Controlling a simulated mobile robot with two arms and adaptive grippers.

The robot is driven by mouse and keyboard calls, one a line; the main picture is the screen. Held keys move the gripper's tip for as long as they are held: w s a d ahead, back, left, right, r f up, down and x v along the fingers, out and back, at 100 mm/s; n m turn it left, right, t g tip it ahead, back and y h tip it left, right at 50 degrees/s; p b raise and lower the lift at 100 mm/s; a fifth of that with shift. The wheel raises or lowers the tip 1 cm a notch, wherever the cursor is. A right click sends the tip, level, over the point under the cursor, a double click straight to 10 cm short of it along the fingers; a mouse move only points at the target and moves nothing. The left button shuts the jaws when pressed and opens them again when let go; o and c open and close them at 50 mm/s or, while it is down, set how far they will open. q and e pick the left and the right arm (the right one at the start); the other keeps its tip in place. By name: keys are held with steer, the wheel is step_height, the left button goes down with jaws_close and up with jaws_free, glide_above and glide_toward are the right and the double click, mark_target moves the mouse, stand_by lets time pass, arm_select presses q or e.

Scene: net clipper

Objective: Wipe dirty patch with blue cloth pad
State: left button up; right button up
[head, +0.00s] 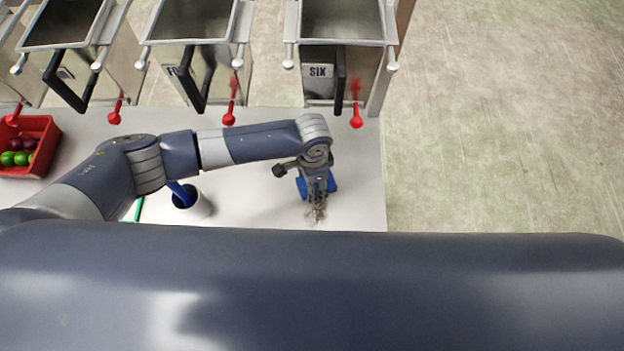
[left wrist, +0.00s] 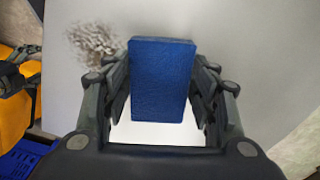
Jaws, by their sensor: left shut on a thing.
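The blue cloth pad (left wrist: 161,80) is between the two fingers of my left gripper (left wrist: 163,95), which is shut on it. In the head view the pad (head: 331,184) shows partly behind my left gripper (head: 315,188), over the white table near its right end. The dirty patch (left wrist: 97,42) is a brown speckled smudge on the table, just left of the pad in the left wrist view. In the head view the dirty patch (head: 317,211) lies just below the gripper. I cannot tell whether the pad touches the table.
Metal bins with black handles and red levers (head: 356,117) stand along the table's back. A red crate (head: 42,148) with green and dark round items is at the left. A white cup (head: 201,211) with something blue in it stands left of the patch. The white table (head: 255,190) ends at the right.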

mark_target(311, 207)
arm_select(q)
steer(key=shift+f+b, duration=0.4)
steer(key=shift+f, duration=0.35)
steer(key=shift+s+r+p, duration=0.2)
steer(key=shift+s+p, duration=0.8)
steer(key=shift+s+f+p, duration=0.1)
steer(key=shift+s+p, duration=1.4)
steer(key=shift+s, duration=0.65)
steer(key=shift+s+a+f+p, duration=0.1)
steer(key=shift+s+f+p, duration=0.05)
steer(key=shift+s, duration=0.4)
steer(key=shift+s+f+p, duration=0.1)
steer(key=shift+s+p, duration=0.05)
steer(key=shift+s, duration=0.35)
steer(key=shift+s+f, duration=0.1)
steer(key=shift+s, duration=2)
steer(key=shift+w+r, duration=0.1)
steer(key=shift+r, duration=0.1)
